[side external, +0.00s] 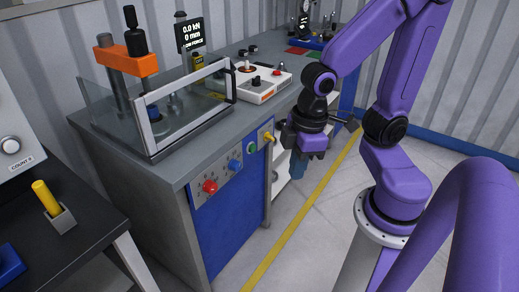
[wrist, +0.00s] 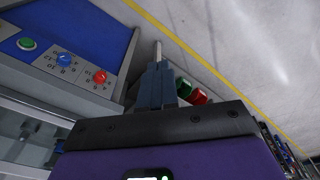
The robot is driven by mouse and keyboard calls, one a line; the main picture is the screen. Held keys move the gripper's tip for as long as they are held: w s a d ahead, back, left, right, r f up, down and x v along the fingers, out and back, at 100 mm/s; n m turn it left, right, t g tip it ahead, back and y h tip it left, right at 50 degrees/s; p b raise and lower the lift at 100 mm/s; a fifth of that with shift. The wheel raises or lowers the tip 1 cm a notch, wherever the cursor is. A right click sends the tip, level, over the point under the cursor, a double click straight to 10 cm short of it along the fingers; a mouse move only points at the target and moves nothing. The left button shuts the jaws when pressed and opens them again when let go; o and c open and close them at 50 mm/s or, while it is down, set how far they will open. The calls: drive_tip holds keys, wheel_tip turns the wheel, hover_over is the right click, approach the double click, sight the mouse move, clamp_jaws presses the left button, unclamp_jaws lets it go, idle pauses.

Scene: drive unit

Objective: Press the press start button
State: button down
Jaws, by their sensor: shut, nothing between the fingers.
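The press (side external: 140,62) has an orange head and stands on the grey bench behind a clear guard (side external: 185,105). A round green button (side external: 251,147) is on the bench's front panel, right of a blue knob (side external: 235,164) and a red knob (side external: 210,187). No label on the button is readable. In the wrist view the green button (wrist: 26,44) is at the upper left, with the blue and red knobs to its right. My gripper (side external: 298,172) is shut and empty, pointing down, to the right of the panel and apart from it. Its fingers (wrist: 157,60) show in the wrist view, clear of the button.
A yellow lever-like part (side external: 268,137) sticks out right of the green button. A white control box (side external: 262,84) and a display (side external: 190,35) reading 0.0 kN and 0 mm are on the bench. Open floor (side external: 300,215) lies in front.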

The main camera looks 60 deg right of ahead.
drive_tip(key=w+d+f+m+t, duration=0.2)
drive_tip(key=w+d+f+m, duration=0.4)
drive_tip(key=w, duration=0.3)
drive_tip(key=w+d+f+m+t, duration=0.2)
drive_tip(key=w+d+f+m, duration=0.3)
drive_tip(key=w+m, duration=0.3)
drive_tip(key=d+f+m+t, duration=0.2)
drive_tip(key=d+f+m, duration=0.2)
drive_tip(key=d+m, duration=0.3)
drive_tip(key=d+f+m+t, duration=0.2)
drive_tip(key=d+f+m, duration=0.2)
drive_tip(key=d, duration=0.7)
drive_tip(key=w+m, duration=0.1)
drive_tip(key=m, duration=0.1)
drive_tip(key=shift+d+f+m+h, duration=0.3)
drive_tip(key=shift+f+m+h, duration=0.05)
drive_tip(key=shift+m+h, duration=0.05)
approach(254, 151)
wheel_tip(254, 151, down, 4)
drive_tip(key=shift+w+d+f, duration=0.1)
drive_tip(key=shift+w, duration=0.9)
drive_tip(key=shift+w+d+f, duration=0.1)
drive_tip(key=shift+w+f, duration=0.05)
drive_tip(key=shift+w, duration=0.9)
